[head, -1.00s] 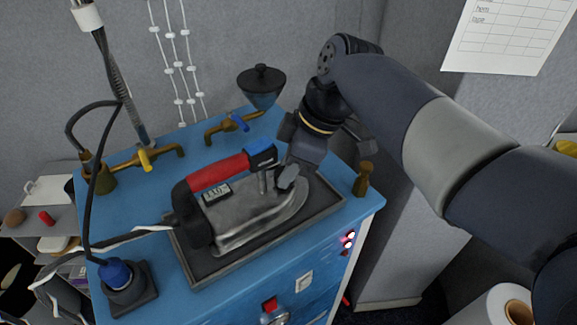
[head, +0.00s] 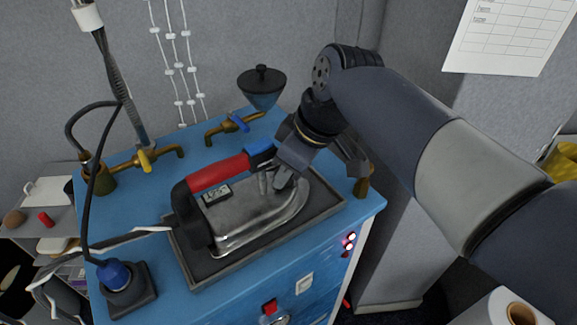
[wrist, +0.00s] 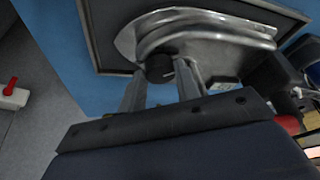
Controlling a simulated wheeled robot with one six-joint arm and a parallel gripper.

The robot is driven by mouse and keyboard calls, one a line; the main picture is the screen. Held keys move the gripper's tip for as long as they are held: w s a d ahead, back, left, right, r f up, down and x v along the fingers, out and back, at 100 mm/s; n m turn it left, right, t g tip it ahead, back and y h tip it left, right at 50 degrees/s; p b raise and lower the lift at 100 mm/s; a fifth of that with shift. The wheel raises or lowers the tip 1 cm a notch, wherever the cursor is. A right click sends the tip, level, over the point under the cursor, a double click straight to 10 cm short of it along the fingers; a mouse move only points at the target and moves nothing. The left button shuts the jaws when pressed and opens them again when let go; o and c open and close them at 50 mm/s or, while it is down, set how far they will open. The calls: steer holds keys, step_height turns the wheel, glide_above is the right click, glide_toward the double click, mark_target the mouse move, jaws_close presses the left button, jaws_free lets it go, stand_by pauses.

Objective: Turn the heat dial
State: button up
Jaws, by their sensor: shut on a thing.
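A steam iron with a silver body (head: 262,211) and a red handle (head: 218,174) rests on a dark tray (head: 325,210) on the blue station. A small display (head: 216,193) sits on the iron; its digits are hard to read. The black heat dial (wrist: 160,68) shows in the wrist view at the side of the iron's metal body. My gripper (head: 277,184) reaches down over the iron near the handle's front end. In the wrist view its fingers (wrist: 161,77) are on both sides of the dial, shut on it. The head view hides the dial behind the fingers.
Brass taps with yellow (head: 145,160) and blue (head: 238,122) levers stand behind the iron. A funnel-shaped cup (head: 262,88) is at the back, a brass peg (head: 362,182) at the right corner. A cable runs left from the iron.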

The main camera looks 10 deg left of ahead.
steer(key=o, duration=1)
steer(key=v, duration=1)
steer(key=shift+d+r, duration=0.2)
steer(key=shift+r, duration=0.15)
